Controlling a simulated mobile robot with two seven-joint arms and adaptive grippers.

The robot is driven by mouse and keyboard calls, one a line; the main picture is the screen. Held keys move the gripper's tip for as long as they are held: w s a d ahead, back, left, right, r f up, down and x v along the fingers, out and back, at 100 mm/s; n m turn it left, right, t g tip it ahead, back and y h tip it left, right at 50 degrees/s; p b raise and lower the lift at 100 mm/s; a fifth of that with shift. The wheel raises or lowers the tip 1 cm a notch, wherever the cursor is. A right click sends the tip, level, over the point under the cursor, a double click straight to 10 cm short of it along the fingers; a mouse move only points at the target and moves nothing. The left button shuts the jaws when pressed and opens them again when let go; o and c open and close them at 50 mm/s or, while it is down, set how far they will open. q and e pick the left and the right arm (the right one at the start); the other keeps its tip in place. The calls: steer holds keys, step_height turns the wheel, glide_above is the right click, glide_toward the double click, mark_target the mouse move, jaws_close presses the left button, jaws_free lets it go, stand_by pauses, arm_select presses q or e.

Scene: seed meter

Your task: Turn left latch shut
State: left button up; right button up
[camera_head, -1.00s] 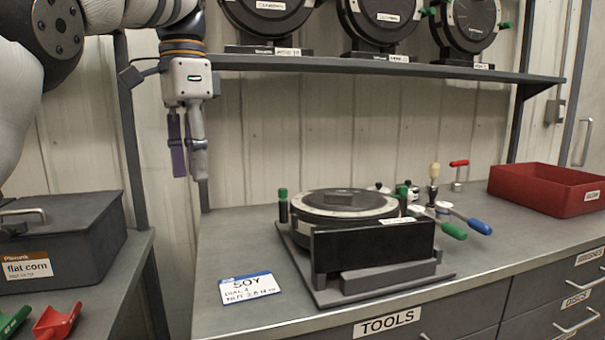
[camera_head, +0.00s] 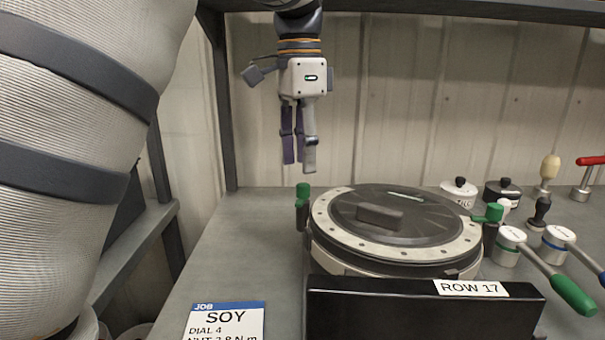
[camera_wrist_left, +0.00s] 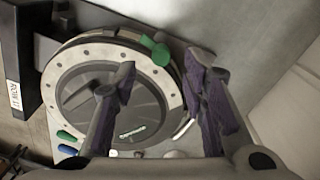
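The seed meter (camera_head: 335,222) is a round dark disc with a pale, dotted rim, lying on the bench behind a black box labelled ROW 17. The left latch (camera_head: 303,195) has a green handle on a dark post at the disc's left edge. In the left wrist view its green handle (camera_wrist_left: 155,50) lies at the rim; I cannot tell whether it is shut. My left gripper (camera_head: 298,165) points down above this latch, apart from it. Its fingers (camera_wrist_left: 163,75) are spread and empty in the wrist view. My right gripper is out of view.
A second green latch (camera_head: 493,213) stands at the disc's right edge. Tools with a green handle (camera_head: 572,294) and a blue handle lie to the right, with small pots (camera_head: 458,192) behind. A SOY card (camera_head: 226,322) lies front left. A shelf (camera_head: 430,10) crosses above.

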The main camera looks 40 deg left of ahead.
mark_target(303, 185)
arm_select(q)
step_height(303, 185, down, 4)
steer(key=shift+d+f, duration=0.1)
steer(key=shift+f, duration=0.15)
jaws_close()
steer(key=shift+n, duration=0.3)
steer(key=n, duration=0.8)
steer(key=shift+r+n+y, duration=0.1)
steer(key=shift+n+y, duration=0.2)
steer(key=n, duration=0.4)
steer(key=shift+n, duration=2.5)
